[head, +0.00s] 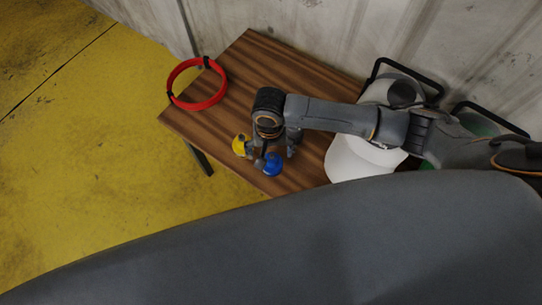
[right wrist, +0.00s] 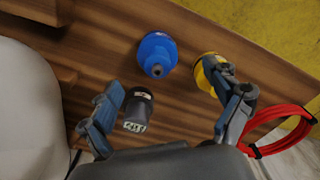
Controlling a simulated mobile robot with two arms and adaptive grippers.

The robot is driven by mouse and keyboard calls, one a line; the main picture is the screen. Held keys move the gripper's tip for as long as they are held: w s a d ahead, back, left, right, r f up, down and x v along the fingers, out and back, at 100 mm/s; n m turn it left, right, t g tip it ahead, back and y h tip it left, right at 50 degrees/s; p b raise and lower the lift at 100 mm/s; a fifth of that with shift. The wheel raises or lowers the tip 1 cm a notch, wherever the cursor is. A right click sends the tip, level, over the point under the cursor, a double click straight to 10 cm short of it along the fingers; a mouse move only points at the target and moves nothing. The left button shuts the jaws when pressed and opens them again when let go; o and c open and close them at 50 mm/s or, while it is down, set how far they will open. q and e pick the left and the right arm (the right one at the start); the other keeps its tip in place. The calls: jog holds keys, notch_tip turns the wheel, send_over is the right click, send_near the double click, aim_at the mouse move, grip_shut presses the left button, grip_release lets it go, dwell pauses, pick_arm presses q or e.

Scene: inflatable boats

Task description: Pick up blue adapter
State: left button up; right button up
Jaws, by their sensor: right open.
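The blue adapter (head: 272,165) stands on the wooden table near its front edge, just below my right gripper (head: 272,152) in the head view. In the right wrist view the blue adapter (right wrist: 157,55) lies ahead of my open right gripper (right wrist: 168,115), beyond the fingertips and between their lines, with nothing held. A yellow adapter (head: 241,146) stands beside it; in the right wrist view the yellow adapter (right wrist: 208,72) is close to one finger, and I cannot tell if they touch. A dark adapter (right wrist: 138,109) stands between the fingers. My left gripper is not seen.
A red hose ring (head: 199,84) lies at the left end of the table (head: 262,64). A white rounded object (head: 362,160) is at the right, with dark-framed items behind it. A wall runs along the back. Yellow floor (head: 95,150) is clear at the left.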

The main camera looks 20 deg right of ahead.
aim_at(270, 159)
notch_tip(270, 159, down, 4)
jog(key=shift+w+f, duration=0.1)
jog(key=shift+w, duration=0.05)
jog(key=shift+f, duration=0.15)
jog(key=f, duration=0.2)
jog(key=d+f, duration=0.1)
jog(key=f, duration=0.1)
jog(key=shift+w+f, duration=0.1)
jog(key=shift+w, duration=0.1)
jog(key=shift+f, duration=0.35)
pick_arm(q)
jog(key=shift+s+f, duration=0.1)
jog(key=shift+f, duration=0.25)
pick_arm(e)
jog(key=c, duration=1.2)
